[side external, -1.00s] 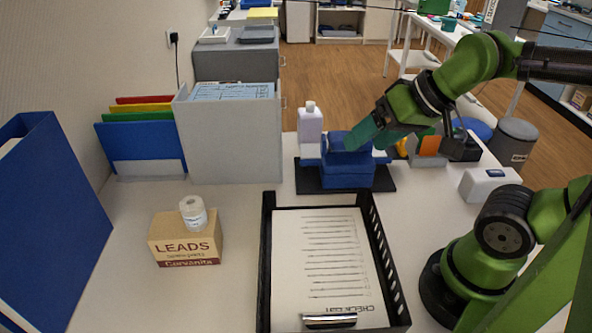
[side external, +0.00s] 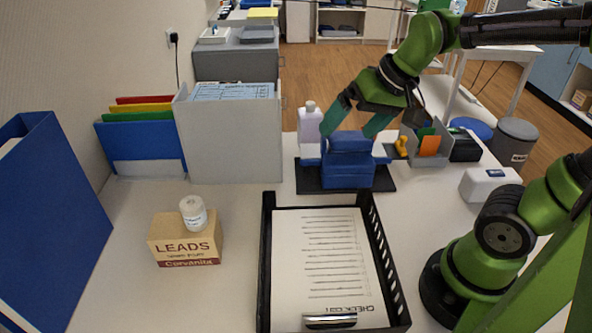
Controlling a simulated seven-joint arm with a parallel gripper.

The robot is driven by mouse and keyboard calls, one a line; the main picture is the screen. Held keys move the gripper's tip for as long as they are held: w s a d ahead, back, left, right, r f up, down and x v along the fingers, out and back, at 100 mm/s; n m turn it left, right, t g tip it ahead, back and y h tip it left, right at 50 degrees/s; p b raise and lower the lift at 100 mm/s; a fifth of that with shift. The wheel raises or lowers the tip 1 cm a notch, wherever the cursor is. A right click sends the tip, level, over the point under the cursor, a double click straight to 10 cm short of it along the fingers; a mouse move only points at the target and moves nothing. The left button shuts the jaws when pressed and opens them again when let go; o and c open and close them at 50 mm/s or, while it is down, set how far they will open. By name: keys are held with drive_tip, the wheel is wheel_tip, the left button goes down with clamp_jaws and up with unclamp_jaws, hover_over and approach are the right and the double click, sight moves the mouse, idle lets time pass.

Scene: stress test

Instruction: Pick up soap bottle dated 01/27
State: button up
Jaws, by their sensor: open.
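A white soap bottle (side external: 310,124) with a white cap stands upright at the back of the table, behind the blue block-shaped object (side external: 348,160). Any date on it is too small to read. A second white bottle-like item (side external: 490,184) lies on its side at the right, with a small dark mark; I cannot tell if it is a soap bottle. My green gripper (side external: 348,121) is open, its fingers spread above the blue object, the left finger close to the standing bottle's right side. I cannot tell whether they touch. The bottle's lower part is partly hidden.
The blue object sits on a black base (side external: 312,181). A black tray (side external: 266,262) with a checklist lies in front. A cardboard LEADS box (side external: 186,241) carries a small white jar (side external: 193,211). Grey file holder (side external: 228,140) stands left; a grey bin (side external: 440,150) stands right.

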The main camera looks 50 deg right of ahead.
drive_tip(key=w+d+g, duration=0.1)
drive_tip(key=w+d, duration=0.3)
drive_tip(key=w, duration=0.3)
drive_tip(key=m+g+h, duration=0.2)
drive_tip(key=h, duration=0.2)
approach(310, 111)
drive_tip(key=x, duration=0.3)
drive_tip(key=d+x, duration=0.1)
drive_tip(key=x, duration=0.1)
drive_tip(key=shift+f, duration=0.3)
drive_tip(key=x, duration=0.6)
drive_tip(key=shift+w+f, duration=0.15)
drive_tip(key=shift+w, duration=0.15)
drive_tip(key=c, duration=1.4)
drive_tip(key=shift+c, duration=0.2)
